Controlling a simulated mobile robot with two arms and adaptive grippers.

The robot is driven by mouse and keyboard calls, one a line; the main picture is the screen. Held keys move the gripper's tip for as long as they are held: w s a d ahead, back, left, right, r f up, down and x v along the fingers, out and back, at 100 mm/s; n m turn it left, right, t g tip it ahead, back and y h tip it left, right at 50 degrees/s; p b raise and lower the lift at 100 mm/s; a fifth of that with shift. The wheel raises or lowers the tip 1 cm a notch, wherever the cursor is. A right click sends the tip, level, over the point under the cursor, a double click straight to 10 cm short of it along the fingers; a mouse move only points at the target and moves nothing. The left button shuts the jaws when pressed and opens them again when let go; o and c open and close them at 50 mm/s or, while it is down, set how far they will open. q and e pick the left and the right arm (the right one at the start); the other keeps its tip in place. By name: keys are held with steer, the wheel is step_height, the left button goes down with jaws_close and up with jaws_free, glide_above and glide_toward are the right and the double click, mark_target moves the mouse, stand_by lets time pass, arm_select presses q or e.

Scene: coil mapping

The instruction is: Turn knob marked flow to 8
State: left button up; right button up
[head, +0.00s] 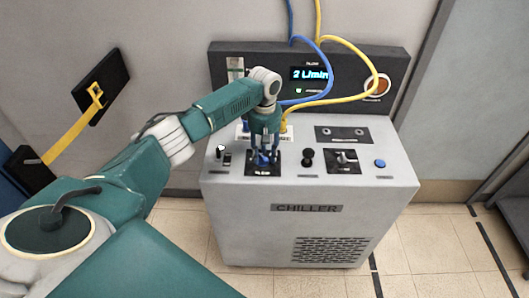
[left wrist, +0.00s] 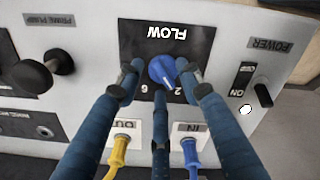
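The blue flow knob (left wrist: 163,70) sits on a black plate labelled FLOW (left wrist: 135,38), which appears upside down in the left wrist view. Its white pointer line is towards the lower right, near the 2 mark. Part of the scale is hidden by my fingers. The chiller display (head: 311,74) reads 2 L/min. My left gripper (left wrist: 160,84) is over the knob with fingers spread on both sides and a third finger below. Small gaps show beside the knob. In the head view the left gripper (head: 263,156) points down at the plate and mostly hides the knob. My right gripper is not in view.
The power switch (left wrist: 262,92) is beside the flow plate. A black knob (head: 307,157), a silver selector (head: 346,157) and a blue button (head: 380,163) are to the right on the chiller top (head: 395,185). Blue (left wrist: 190,152) and yellow (left wrist: 119,150) hoses plug in behind the gripper.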

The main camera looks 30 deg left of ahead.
arm_select(q)
steer(key=shift+f, duration=0.15)
jaws_close()
